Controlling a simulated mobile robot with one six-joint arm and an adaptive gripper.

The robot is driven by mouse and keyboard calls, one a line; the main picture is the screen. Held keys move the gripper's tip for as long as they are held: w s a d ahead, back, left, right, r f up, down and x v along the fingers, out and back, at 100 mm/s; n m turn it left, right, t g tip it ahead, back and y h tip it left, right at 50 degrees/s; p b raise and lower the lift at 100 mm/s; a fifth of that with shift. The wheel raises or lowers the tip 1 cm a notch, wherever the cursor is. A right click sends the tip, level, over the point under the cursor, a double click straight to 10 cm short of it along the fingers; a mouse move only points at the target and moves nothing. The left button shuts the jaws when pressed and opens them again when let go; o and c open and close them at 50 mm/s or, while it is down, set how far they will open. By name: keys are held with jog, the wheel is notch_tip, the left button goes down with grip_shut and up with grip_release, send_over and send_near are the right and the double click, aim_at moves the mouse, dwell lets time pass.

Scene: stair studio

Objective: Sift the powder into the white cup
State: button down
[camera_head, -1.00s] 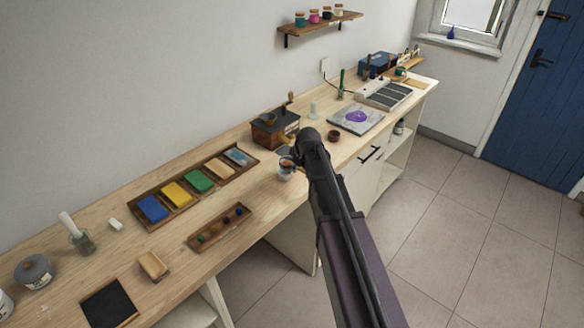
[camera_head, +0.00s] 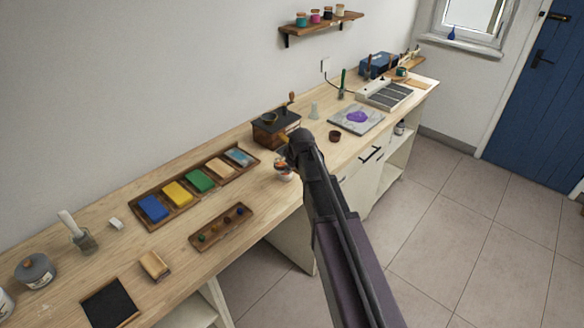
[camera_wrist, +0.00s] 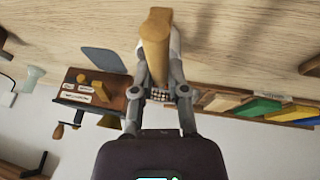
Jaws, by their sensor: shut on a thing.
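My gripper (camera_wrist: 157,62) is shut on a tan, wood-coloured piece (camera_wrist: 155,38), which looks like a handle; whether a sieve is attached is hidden. White edges (camera_wrist: 175,42) show on both sides of this piece in the wrist view, perhaps the white cup. In the head view, my gripper (camera_head: 286,158) is over the bench, just in front of the mill. A small white cup (camera_head: 284,175) shows beneath it, with something orange at its top. Whether the held piece touches the cup is unclear. I cannot make out any powder.
A wooden box mill (camera_head: 270,133) with a crank stands behind my gripper. A tray of coloured blocks (camera_head: 145,217) and a smaller tray (camera_head: 207,243) lie to the left.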

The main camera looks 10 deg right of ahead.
jog(key=shift+d, duration=1.4)
jog(key=shift+a, duration=0.15)
jog(key=shift+d, duration=0.3)
jog(key=shift+a, duration=0.2)
dwell(1.3)
jog(key=shift+r+p, duration=2.55)
